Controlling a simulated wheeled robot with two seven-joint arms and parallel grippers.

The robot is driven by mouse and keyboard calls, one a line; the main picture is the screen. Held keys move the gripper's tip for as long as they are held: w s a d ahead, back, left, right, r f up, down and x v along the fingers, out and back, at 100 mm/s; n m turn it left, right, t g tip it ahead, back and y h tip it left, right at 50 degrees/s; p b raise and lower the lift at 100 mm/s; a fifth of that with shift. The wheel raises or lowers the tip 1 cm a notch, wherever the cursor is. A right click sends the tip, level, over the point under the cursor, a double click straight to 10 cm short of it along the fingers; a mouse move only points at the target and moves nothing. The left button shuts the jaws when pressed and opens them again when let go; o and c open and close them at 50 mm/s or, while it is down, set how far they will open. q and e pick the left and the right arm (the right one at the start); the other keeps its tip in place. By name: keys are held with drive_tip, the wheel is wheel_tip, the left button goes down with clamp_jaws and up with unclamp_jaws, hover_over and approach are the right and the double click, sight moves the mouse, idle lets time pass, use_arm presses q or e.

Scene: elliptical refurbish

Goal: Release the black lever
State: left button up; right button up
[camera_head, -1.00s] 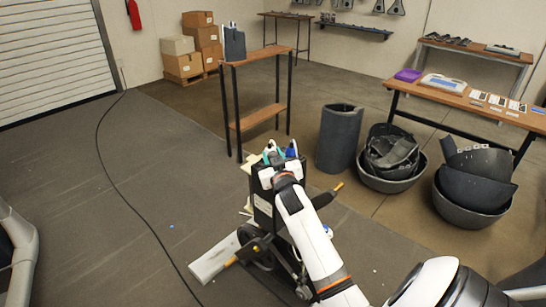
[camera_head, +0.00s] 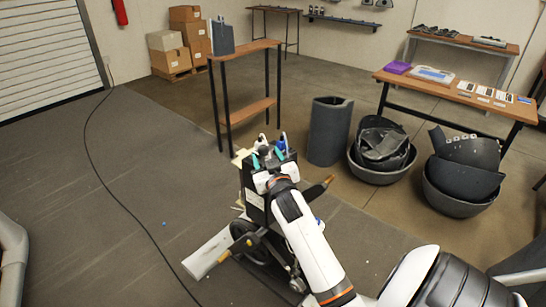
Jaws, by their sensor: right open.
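A dark upright machine part, like a box with a white label (camera_head: 253,198), stands in the middle, over a base with a pale bar on the floor. A black lever (camera_head: 245,243) with an orange-brown tip sticks out at its lower left. A similar dark bar with an orange-brown tip (camera_head: 326,183) sticks out on the right. I cannot tell which is the named lever. My right gripper (camera_head: 264,170) is open at the top of the box, partly hidden by its own wrist. I cannot tell whether it touches anything. My left gripper is not in view.
Blue and white bottles (camera_head: 281,143) stand at the box's top. A tall narrow table (camera_head: 238,52) stands behind. A dark cylinder (camera_head: 328,130) and tubs of dark parts (camera_head: 455,198) are on the right.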

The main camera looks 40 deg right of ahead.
drive_tip(key=v, duration=0.7)
drive_tip(key=shift+s+b, duration=0.2)
drive_tip(key=shift+b, duration=0.1)
drive_tip(key=shift+a, duration=0.1)
